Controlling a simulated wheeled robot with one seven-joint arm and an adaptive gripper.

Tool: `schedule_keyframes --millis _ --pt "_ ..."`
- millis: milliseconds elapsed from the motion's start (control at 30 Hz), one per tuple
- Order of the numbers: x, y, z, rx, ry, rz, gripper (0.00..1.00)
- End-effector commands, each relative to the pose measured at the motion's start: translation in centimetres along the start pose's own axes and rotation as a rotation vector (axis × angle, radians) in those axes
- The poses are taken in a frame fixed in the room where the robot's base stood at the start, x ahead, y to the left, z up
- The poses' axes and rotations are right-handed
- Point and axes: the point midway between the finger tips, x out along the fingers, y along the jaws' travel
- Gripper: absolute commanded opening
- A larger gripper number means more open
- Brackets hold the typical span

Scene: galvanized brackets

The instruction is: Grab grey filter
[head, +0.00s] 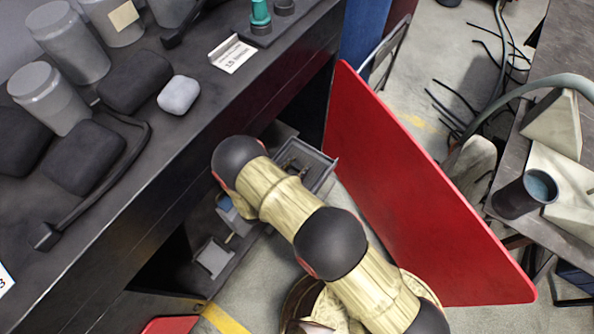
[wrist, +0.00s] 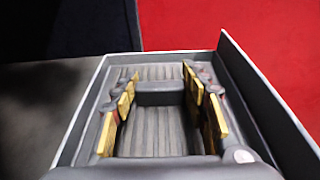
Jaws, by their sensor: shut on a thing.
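The grey filter (wrist: 165,92) appears in the wrist view as a ribbed grey piece with a raised dark grey block across it. It lies within the high walls of an open grey tray (wrist: 262,100). My gripper (wrist: 160,100) reaches into the tray, its yellow pads on both sides of the filter, shut on it. In the head view the tray (head: 322,178) shows below the bench edge beside my wrist. There my arm hides most of the filter and my fingertips. I cannot tell how far the filter sits from the tray floor.
A red panel (head: 410,200) stands close to the right of the tray. The dark bench (head: 150,170) overhangs on the left, with grey canisters (head: 68,42) and a pale rounded block (head: 179,95). A small grey holder (head: 213,258) sits lower in the opening. Cables lie on the floor behind.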

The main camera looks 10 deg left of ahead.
Motion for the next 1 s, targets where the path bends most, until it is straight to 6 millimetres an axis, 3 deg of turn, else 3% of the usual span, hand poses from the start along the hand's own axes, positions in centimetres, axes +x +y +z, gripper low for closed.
schedule_keyframes --millis 233,533,1000 --pt "0.0 0.0 0.0 0.000 0.000 0.000 0.11" --pt "-0.2 0.1 0.6 0.002 0.000 0.001 0.11" --pt "-2.6 0.1 8.4 0.003 -0.001 0.000 0.11"
